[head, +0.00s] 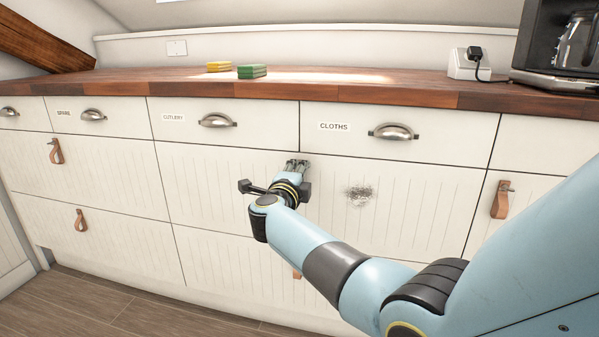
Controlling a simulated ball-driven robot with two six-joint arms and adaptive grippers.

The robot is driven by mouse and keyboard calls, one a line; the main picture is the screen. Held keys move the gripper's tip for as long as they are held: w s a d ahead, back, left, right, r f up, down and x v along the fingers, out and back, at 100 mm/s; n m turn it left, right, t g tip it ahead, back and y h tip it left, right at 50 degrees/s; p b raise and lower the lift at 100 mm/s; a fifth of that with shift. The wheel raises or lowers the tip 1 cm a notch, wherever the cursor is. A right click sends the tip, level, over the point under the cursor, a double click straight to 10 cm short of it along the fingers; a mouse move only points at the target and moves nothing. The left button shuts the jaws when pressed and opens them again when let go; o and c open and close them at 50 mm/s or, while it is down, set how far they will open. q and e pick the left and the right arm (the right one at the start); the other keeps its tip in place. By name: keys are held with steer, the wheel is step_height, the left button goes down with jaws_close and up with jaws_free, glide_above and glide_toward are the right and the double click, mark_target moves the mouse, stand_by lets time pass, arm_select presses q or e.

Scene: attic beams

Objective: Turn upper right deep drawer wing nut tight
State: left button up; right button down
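My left gripper is not in view.
Metal cup handles (393,131) stick out above. Leather pulls (501,200) hang on neighbouring fronts. The wooden worktop (350,88) carries yellow (219,67) and green (252,71) sponges and a coffee maker (560,45).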

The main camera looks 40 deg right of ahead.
steer(key=shift+f, duration=0.1)
steer(key=c, duration=1.5)
jaws_free()
steer(key=v, duration=0.8)
steer(key=shift+s, duration=0.1)
